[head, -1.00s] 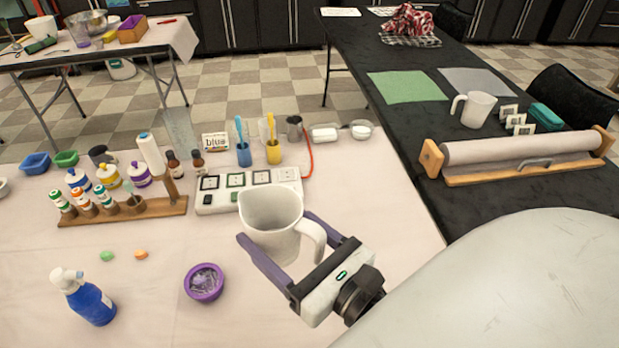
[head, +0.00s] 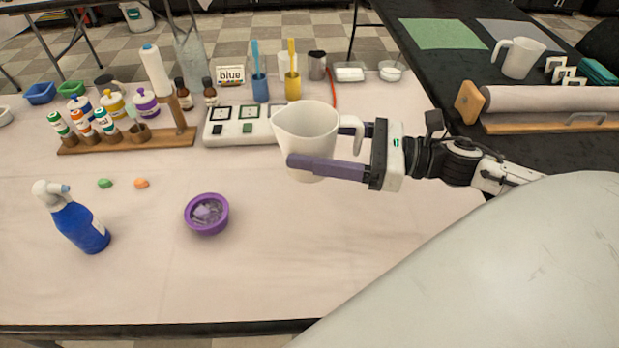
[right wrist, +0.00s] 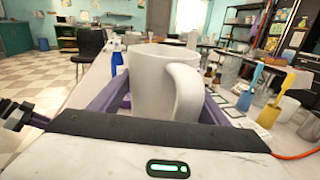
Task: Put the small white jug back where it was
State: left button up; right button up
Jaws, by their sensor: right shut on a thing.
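The white jug (head: 304,132) is upright between the purple fingers of my right gripper (head: 308,152), which is shut on it. It appears to be held above the pale table (head: 330,255), in front of the white sample tray (head: 235,135). Its handle faces right, toward my gripper, and its spout faces left. The jug also fills the middle of the right wrist view (right wrist: 150,88), with the handle toward the camera. A second white jug (head: 518,59) stands on the black table at the right. My left gripper is not in view.
A purple bowl (head: 207,214), a blue spray bottle (head: 80,228) and a wooden bottle rack (head: 125,140) stand to the left. Blue and yellow cups (head: 292,86) with brushes stand behind the jug. The table's front middle is clear. A paper roll (head: 550,100) lies on the black table (head: 425,75).

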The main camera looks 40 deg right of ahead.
notch_tip(320, 180, down, 6)
jog(key=shift+f+b, duration=0.15)
jog(key=shift+b, duration=0.7)
notch_tip(320, 180, down, 4)
jog(key=shift+r+b, duration=0.25)
jog(key=shift+b, duration=0.15)
jog(key=o, duration=1.2)
jog(key=shift+o, duration=0.2)
jog(key=shift+s+d, duration=0.3)
jog(key=shift+d, duration=0.05)
jog(key=p+v, duration=0.1)
jog(key=v, duration=1)
